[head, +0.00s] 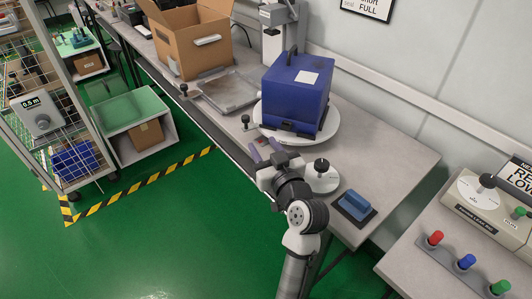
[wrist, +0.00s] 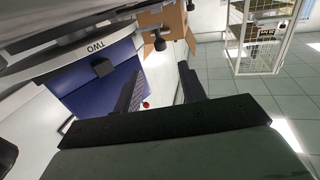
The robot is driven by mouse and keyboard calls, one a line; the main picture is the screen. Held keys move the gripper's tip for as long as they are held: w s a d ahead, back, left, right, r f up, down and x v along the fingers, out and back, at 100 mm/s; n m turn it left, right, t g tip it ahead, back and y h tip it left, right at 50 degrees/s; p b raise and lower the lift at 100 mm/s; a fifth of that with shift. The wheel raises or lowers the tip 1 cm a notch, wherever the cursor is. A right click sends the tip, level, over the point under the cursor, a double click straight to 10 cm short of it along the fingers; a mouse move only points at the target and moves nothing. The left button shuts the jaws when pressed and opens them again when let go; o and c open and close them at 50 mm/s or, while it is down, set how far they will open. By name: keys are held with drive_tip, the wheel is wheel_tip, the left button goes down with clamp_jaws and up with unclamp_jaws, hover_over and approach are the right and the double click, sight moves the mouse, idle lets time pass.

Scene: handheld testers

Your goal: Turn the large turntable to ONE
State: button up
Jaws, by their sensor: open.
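The large turntable (head: 262,125) is a round white disc on the bench, carrying a blue case (head: 292,95) with a handle and a white label. A dark knob (head: 245,119) stands on a short stem at the disc's left edge. In the wrist view, which looks upside down, the turntable's rim (wrist: 120,37) reads TWO, with the blue case (wrist: 98,92) beyond it. My gripper (head: 262,147) is open and empty, at the bench's front edge, just nearer than the disc and knob. Its two fingers also show in the wrist view (wrist: 160,72), apart with nothing between them.
A smaller white disc with a black knob (head: 322,165) lies right of my gripper. A grey tray (head: 228,91) and cardboard box (head: 190,45) stand left. Wall and grey stand (head: 280,30) are behind.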

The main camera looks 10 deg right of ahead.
drive_tip(key=shift+s, duration=0.4)
